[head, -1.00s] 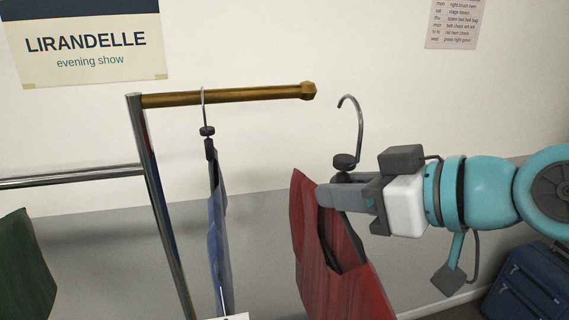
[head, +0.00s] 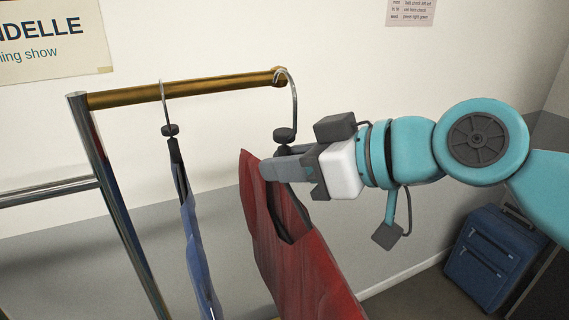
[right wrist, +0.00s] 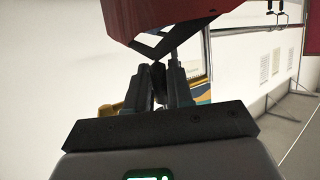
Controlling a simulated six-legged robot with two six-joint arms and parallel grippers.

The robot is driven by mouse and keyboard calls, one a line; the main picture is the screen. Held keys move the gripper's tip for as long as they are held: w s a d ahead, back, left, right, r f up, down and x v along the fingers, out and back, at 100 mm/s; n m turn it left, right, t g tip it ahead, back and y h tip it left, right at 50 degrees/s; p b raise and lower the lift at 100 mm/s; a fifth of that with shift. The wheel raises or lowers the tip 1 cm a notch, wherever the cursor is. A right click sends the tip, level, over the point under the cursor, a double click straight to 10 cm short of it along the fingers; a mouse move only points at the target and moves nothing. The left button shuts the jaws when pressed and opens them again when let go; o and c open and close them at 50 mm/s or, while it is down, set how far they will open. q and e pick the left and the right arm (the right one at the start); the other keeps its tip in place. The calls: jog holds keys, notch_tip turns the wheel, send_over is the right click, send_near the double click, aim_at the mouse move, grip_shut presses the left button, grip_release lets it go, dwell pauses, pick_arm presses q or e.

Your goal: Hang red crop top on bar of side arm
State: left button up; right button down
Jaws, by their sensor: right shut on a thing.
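The red crop top (head: 290,245) hangs from a hanger with a metal hook (head: 294,98) and a dark block below it. My right gripper (head: 270,168) is shut on the hanger just under that block, beside the top. The brass bar of the side arm (head: 190,89) ends in a knob at the right. The hook's tip overlaps this knob in the head view; I cannot tell whether it touches or rests on the bar. In the right wrist view the red top (right wrist: 165,20) hangs in front of the fingers (right wrist: 160,85). My left gripper is not in view.
A blue garment (head: 195,240) hangs from the brass bar, left of the red top. A chrome post (head: 115,200) carries the bar, with a chrome rail (head: 45,193) to its left. A blue suitcase (head: 490,255) stands on the floor at right.

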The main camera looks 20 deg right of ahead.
jog(key=w, duration=0.3)
jog(key=shift+f, duration=0.1)
jog(key=shift+w, duration=0.45)
jog(key=shift+w+a+p, duration=0.2)
jog(key=shift+w+p, duration=0.2)
jog(key=shift+w, duration=1.15)
jog(key=shift+w, duration=0.15)
